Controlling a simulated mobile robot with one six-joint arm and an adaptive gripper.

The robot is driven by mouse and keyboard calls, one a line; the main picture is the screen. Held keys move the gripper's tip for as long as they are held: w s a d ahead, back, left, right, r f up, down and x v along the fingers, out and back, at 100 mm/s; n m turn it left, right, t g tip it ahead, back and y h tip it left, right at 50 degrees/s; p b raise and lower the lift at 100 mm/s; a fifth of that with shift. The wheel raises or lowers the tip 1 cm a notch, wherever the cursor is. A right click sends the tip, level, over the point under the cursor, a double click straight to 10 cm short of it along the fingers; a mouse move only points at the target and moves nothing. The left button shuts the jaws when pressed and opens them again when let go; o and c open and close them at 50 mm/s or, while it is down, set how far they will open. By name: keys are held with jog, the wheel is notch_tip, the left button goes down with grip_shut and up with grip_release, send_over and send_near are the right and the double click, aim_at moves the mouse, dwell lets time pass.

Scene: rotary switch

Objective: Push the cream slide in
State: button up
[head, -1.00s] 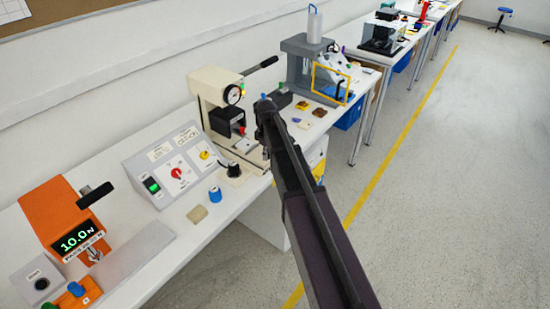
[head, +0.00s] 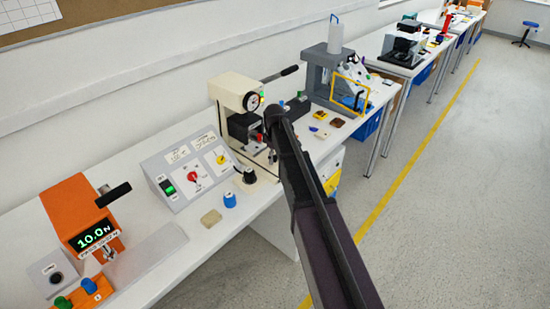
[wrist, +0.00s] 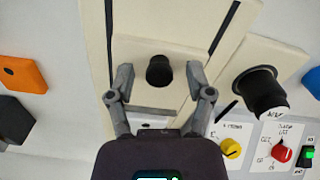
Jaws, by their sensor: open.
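The cream slide (wrist: 135,50) is a flat cream plate with a black knob (wrist: 159,70), seen in the wrist view between two dark slots. My gripper (wrist: 160,76) is open, with one finger on each side of the knob; it holds nothing. I cannot tell whether its fingers touch the plate. In the head view the slide belongs to the cream press (head: 228,90) with a round gauge and a black lever. My arm and gripper (head: 273,112) hide much of its front there.
A black knob on a cream base (head: 249,176) stands close by the press front. A grey control box (head: 190,172) and an orange force gauge (head: 75,215) stand to the left. A grey fixture (head: 320,75) stands beyond the press.

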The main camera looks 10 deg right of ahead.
jog(key=shift+s+d, duration=0.1)
jog(key=shift+s+d, duration=0.5)
jog(key=shift+s, duration=0.2)
jog(key=s+d, duration=0.2)
jog(key=s, duration=0.1)
jog(key=s+d, duration=0.2)
jog(key=shift+s, duration=0.2)
jog(key=shift+d+r+p, duration=0.1)
jog(key=shift+r+p, duration=0.45)
notch_tip(320, 180, up, 13)
jog(key=p, duration=1.3)
jog(key=s+a+f+m+b, duration=0.2)
jog(key=s+m, duration=0.3)
jog(key=s, duration=0.5)
jog(key=s+a+f+m+b, duration=0.2)
jog(key=s+m, duration=0.3)
jog(key=s, duration=0.5)
jog(key=shift+s+a+m, duration=0.15)
jog(key=shift+a+m, duration=0.15)
